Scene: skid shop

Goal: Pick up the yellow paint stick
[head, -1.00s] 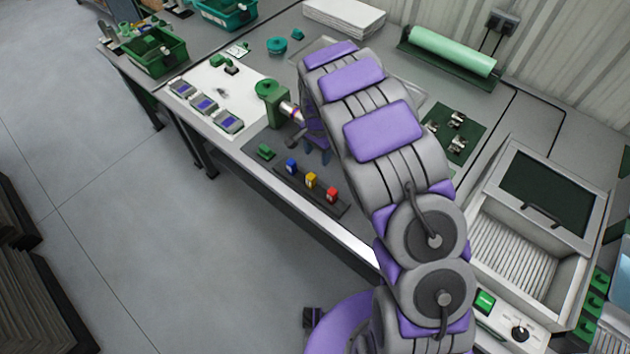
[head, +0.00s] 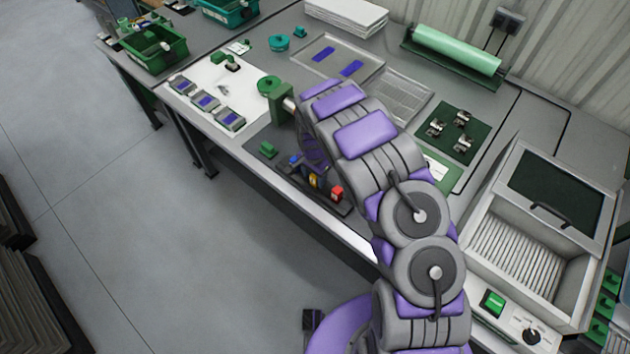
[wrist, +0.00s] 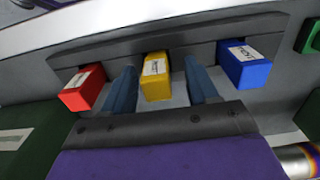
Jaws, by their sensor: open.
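The yellow paint stick (wrist: 156,78), a block with a white label, stands in a dark rack (wrist: 170,42) in the wrist view. My gripper (wrist: 162,88) is open, with one blue finger on each side of the yellow stick. Small gaps seem to show between the fingers and the stick. The red stick (wrist: 84,88) is left of the fingers and the blue stick (wrist: 244,64) is right of them. In the head view the yellow stick (head: 313,181) is partly hidden by my gripper (head: 316,178); the red stick (head: 337,193) shows clearly.
A green block (head: 268,149) and a green fixture (head: 275,98) stand left of my arm. A tray with two purple strips (head: 340,55) lies behind. A machine with a lid (head: 540,220) is at right. Grey floor is open in front of the bench.

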